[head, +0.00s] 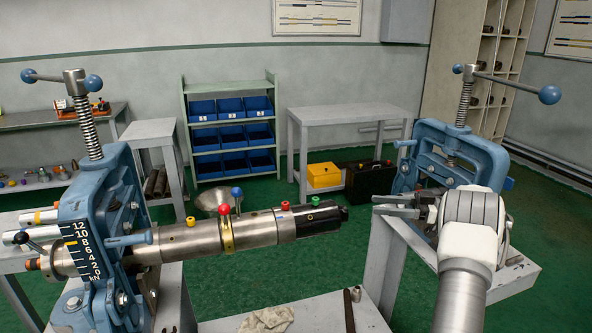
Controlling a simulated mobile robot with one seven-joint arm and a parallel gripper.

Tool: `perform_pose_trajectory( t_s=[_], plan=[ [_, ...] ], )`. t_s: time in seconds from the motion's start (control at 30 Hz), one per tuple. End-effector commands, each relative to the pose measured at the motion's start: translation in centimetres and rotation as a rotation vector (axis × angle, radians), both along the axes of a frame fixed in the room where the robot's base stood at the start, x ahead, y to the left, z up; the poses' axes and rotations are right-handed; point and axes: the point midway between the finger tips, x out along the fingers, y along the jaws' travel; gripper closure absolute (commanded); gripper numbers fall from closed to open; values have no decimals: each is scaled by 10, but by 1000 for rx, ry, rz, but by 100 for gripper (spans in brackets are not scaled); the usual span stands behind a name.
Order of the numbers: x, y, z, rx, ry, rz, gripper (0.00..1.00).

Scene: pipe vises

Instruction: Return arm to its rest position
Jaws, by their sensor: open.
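My gripper (382,204) is at the right, in front of the right blue vise (483,160). Its dark fingers point left, are open and show nothing between them. My white and grey arm reaches up to it from the bottom right and hides part of the right vise and its stand. The steel pipe assembly (263,230) passes through the left blue vise (80,228) and extends to the right, roughly level. Its dark right end (330,218) lies a little left of my fingertips, with a visible gap between them in the picture.
A grey bench (392,262) stands under the right vise. A low table (318,312) in front holds a crumpled cloth (267,320) and a short rod (349,311). Behind are a blue-bin rack (277,118), a yellow box (324,175) and a black case (366,184). Green floor lies between.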

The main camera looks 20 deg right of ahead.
Motion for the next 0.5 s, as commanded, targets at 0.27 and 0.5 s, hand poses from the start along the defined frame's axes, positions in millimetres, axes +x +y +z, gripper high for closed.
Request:
perform_pose_trajectory(
  t_s=[0.27, 0.5],
  plan=[
    [34, 12, 36, -53, -86, -121, 45],
    [98, 33, 127, -154, -254, -455, 45]
  ],
)
